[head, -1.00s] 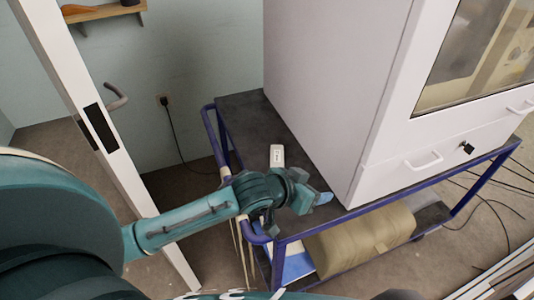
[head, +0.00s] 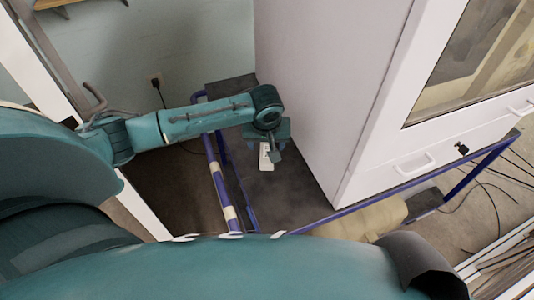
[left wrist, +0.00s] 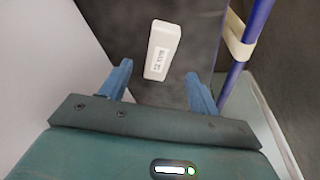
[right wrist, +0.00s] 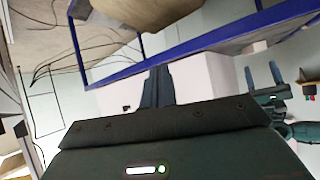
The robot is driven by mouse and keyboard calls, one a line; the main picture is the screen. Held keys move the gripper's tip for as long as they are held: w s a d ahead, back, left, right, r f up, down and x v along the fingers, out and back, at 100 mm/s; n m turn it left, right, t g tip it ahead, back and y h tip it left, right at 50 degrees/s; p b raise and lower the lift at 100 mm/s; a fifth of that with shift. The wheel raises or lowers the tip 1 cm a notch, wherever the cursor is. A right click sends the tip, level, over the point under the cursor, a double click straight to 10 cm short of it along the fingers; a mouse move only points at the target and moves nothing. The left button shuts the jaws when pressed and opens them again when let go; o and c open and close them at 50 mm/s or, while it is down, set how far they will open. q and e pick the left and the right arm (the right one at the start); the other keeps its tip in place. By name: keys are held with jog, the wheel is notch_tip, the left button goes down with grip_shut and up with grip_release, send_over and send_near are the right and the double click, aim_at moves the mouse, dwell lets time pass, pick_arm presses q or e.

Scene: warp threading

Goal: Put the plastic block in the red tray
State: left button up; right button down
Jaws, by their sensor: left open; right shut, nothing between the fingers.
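The plastic block, white with a printed label, lies flat on the dark cart top (head: 290,195). In the head view the block (head: 264,165) is partly hidden by my left gripper (head: 274,153), which points down over it. In the left wrist view the block (left wrist: 162,50) lies beyond and roughly between the open fingertips (left wrist: 157,78), with nothing held. In the right wrist view my right gripper (right wrist: 157,75) has its fingers together and is empty, away from the block. I see no red tray in any view.
A white cabinet (head: 320,100) stands on the cart beside the block. A blue rail (head: 219,185) with pale wraps runs along the cart's left side. A beige bag (head: 365,220) sits on the lower shelf. A door with a handle (head: 93,100) is at the left.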

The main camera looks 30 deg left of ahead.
aim_at(267, 150)
pick_arm(q)
jog(key=shift+w+x, duration=0.15)
jog(key=shift+x, duration=1.35)
jog(key=shift+w+x, duration=0.15)
jog(key=shift+x, duration=1.35)
jog(key=shift+a+r, duration=0.1)
jog(key=shift+c, duration=0.3)
jog(key=c, duration=1)
jog(key=shift+c, duration=0.6)
jog(key=shift+r, duration=0.15)
